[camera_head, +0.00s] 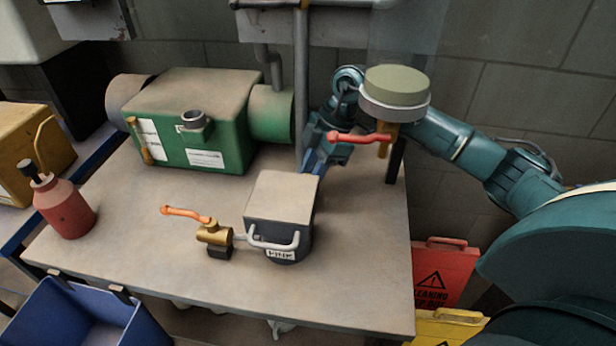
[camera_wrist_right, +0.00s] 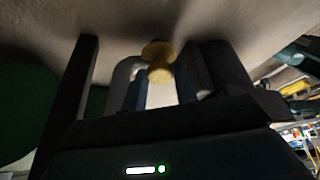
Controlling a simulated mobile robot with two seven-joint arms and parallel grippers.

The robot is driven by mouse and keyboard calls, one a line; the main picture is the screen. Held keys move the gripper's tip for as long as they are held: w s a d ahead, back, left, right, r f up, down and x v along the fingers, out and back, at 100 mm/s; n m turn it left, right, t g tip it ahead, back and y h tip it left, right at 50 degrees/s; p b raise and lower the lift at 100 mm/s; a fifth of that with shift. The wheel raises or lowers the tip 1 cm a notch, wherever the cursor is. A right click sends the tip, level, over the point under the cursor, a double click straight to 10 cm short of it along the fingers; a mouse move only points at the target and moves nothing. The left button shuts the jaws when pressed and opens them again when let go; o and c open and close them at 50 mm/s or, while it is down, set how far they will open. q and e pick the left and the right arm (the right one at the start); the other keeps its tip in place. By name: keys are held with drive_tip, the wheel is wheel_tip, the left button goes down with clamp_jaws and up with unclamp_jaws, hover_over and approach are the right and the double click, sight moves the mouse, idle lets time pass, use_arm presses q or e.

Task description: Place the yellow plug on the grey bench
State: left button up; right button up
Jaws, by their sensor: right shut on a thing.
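The yellow plug (camera_wrist_right: 158,68) shows in the right wrist view between the fingers of my right gripper (camera_wrist_right: 162,92). The gripper is shut on it, and a pale part shows below the yellow. In the head view my right gripper (camera_head: 314,168) is low over the back of the grey bench (camera_head: 130,238), behind the box labelled PINK (camera_head: 283,200). That box hides the fingertips and the plug there. I cannot tell whether the plug touches the bench. My left gripper is not in view.
A green machine (camera_head: 190,120) stands at the back left of the bench. A brass valve with an orange lever (camera_head: 188,214) is beside the box. A red bottle (camera_head: 63,207) is at the left. A round-topped fitting (camera_head: 395,92) with a red lever is near my right arm. The front right is clear.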

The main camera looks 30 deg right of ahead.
drive_tip(key=shift+w+a+f+b, duration=0.1)
drive_tip(key=shift+a+f+b, duration=0.5)
drive_tip(key=shift+d+f+b, duration=0.15)
drive_tip(key=shift+f+b, duration=0.1)
drive_tip(key=shift+b, duration=0.15)
drive_tip(key=shift+r, duration=0.1)
drive_tip(key=o, duration=1)
drive_tip(key=shift+c, duration=0.2)
drive_tip(key=shift+d+r, duration=0.1)
drive_tip(key=shift+r, duration=0.2)
drive_tip(key=d, duration=0.4)
drive_tip(key=s+d, duration=0.1)
drive_tip(key=d, duration=0.3)
drive_tip(key=d+b, duration=0.1)
drive_tip(key=d, duration=0.3)
drive_tip(key=shift+s+d+r, duration=0.1)
drive_tip(key=shift+s+r, duration=0.15)
drive_tip(key=shift+s, duration=0.05)
